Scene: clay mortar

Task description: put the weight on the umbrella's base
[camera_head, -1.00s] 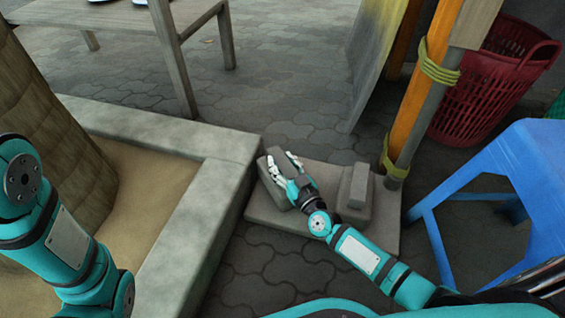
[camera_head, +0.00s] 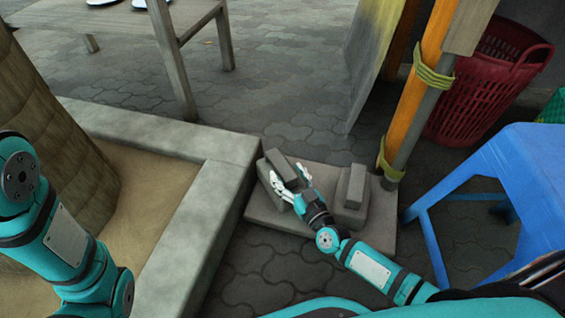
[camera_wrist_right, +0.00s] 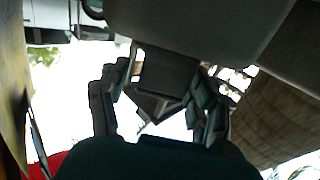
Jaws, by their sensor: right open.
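The umbrella's base (camera_head: 262,213) is a flat grey slab on the paving beside the planter's kerb. A grey block-shaped weight (camera_head: 275,160) with a raised grip on top stands at the slab's left end. A second, similar weight (camera_head: 352,205) stands on the right part, near the pole. My right gripper (camera_head: 285,182) is open at the near side of the left weight's grip. In the right wrist view, part of that weight (camera_wrist_right: 200,25) fills the top, and its grip reaches between the open fingers (camera_wrist_right: 165,105). Contact cannot be told. My left gripper is out of view.
The orange pole (camera_head: 418,90) with yellow-green rope rises behind the base. A blue stool (camera_head: 530,170) stands to the right, a red basket (camera_head: 490,85) behind it. The planter kerb (camera_head: 190,225) borders the base on the left. Paving behind the base is clear.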

